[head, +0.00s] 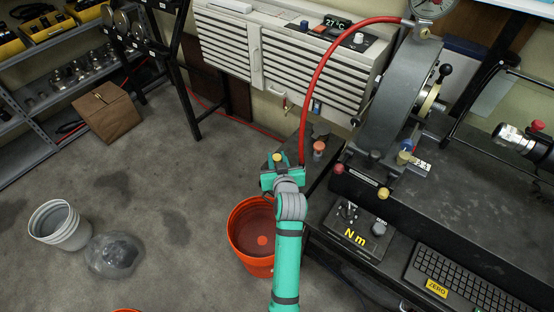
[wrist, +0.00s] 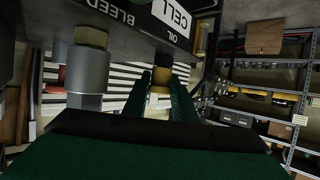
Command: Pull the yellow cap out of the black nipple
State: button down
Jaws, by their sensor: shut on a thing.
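In the wrist view my gripper (wrist: 161,103) is shut on the yellow cap (wrist: 159,96), which shows as a small dull yellow piece between the two green fingers. The black nipple is hard to make out in the shade just above the cap, under a dark block (wrist: 138,30) lettered OIL, CELL and BLEED. I cannot tell whether the cap is still seated in it. In the head view my teal gripper (head: 281,172) is beside the bench's left edge, and a small yellow spot shows at its far side.
A grey cylinder (wrist: 88,72) hangs left of the fingers, close by. The red hose (head: 316,85) comes down just right of my gripper. An orange bucket (head: 238,243) stands on the floor below. The bench (head: 460,215) is to the right; open floor lies left.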

aim_at(277, 157)
jog(key=shift+r, duration=2.95)
jog(key=shift+a, duration=0.1)
